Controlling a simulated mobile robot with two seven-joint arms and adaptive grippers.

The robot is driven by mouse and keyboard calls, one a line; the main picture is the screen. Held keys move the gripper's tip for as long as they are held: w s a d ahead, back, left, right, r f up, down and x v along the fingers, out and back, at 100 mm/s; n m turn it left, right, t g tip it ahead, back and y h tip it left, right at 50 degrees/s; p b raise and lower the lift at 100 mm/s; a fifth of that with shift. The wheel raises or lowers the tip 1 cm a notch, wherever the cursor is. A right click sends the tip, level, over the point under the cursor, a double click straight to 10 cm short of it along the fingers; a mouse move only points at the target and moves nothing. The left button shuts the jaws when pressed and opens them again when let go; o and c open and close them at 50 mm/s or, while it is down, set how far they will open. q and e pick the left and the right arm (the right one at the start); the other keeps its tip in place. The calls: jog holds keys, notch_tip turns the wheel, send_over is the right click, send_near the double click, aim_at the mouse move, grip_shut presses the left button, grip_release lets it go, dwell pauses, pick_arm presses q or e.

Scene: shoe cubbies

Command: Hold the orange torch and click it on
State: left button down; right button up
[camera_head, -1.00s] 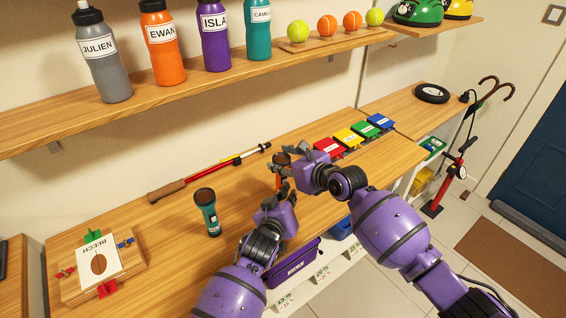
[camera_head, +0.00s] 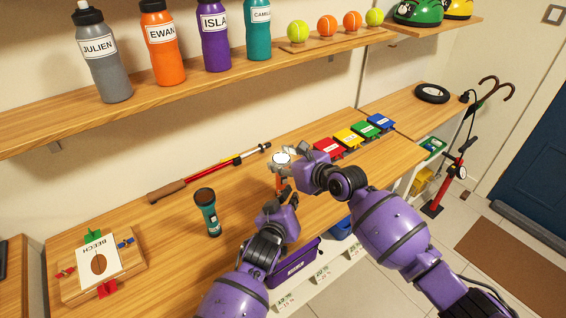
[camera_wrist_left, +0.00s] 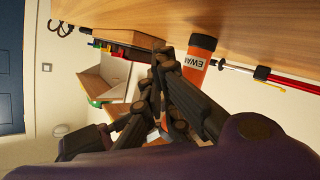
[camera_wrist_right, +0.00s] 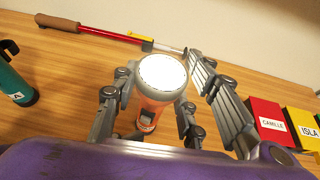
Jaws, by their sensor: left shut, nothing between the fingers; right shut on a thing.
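The orange torch (camera_head: 279,184) stands roughly upright over the wooden worktop, its lens end up. My right gripper (camera_head: 284,163) is shut on it near the head; the right wrist view shows a finger on each side. The torch's lens (camera_wrist_right: 162,72) glows bright white, and a dark switch (camera_wrist_right: 147,117) shows on its orange body. My left gripper (camera_wrist_left: 160,60) is shut and empty. Its fingertips are beside the torch's orange body (camera_wrist_left: 197,62), labelled EWAN, in the left wrist view. I cannot tell whether they touch it.
A teal torch (camera_head: 208,212) stands to the left on the worktop (camera_head: 165,235). A red pole (camera_head: 212,170) lies along the back. Red, yellow, green and blue boxes (camera_head: 350,137) line the right. A shelf (camera_head: 190,90) with bottles hangs above.

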pick_arm(q)
jog(key=shift+s+d, duration=0.4)
jog(key=shift+s, duration=0.5)
jog(key=shift+s+d, duration=0.45)
jog(key=shift+s, duration=0.5)
jog(key=shift+s+d, duration=0.4)
jog(key=shift+s, duration=0.5)
pick_arm(e)
jog(key=o, duration=1.3)
